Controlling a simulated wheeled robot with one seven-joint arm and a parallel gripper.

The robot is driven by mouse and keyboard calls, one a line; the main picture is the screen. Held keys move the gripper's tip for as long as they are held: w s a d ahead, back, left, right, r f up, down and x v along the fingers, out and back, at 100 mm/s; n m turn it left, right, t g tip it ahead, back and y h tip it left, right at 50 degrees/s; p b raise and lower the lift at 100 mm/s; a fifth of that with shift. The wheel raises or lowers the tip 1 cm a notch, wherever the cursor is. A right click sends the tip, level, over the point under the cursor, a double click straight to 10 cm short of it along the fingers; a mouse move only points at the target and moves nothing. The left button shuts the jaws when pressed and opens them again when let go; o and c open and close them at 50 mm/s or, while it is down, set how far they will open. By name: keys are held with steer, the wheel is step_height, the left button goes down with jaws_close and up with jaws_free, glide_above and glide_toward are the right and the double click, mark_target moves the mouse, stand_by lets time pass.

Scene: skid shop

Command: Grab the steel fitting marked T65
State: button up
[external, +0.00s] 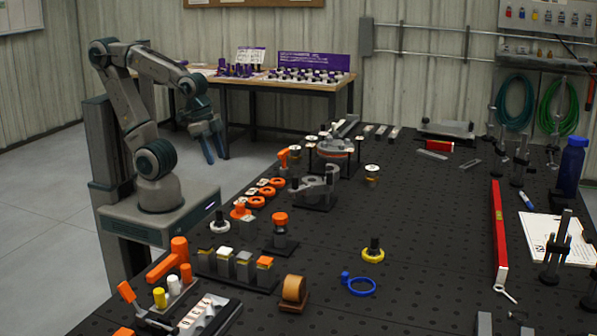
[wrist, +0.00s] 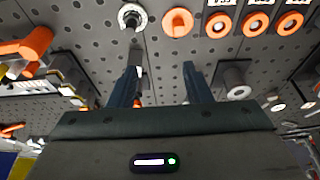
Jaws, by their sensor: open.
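No marking T65 is legible in either view, so I cannot tell which part is the steel fitting. Small pieces with pale tops stand around the round fixture (external: 334,147) at the back, including a separate one (external: 372,174) to its right. In the wrist view a grey cylindrical part (wrist: 237,80) lies beyond the right finger, and a white-and-dark knob (wrist: 132,17) lies at the top. My gripper (external: 214,150) is raised left of the table, apart from all parts. In the wrist view my gripper (wrist: 160,80) has its fingers spread, with nothing between them.
The black perforated table (external: 430,240) is crowded along its left edge. Orange rings (external: 265,191), a grey bracket (external: 316,186) and a block rack (external: 236,267) stand there. A red level (external: 498,230) and blue bottle (external: 572,168) are at right. The middle right is fairly clear.

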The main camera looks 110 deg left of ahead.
steer(key=o, duration=0.6)
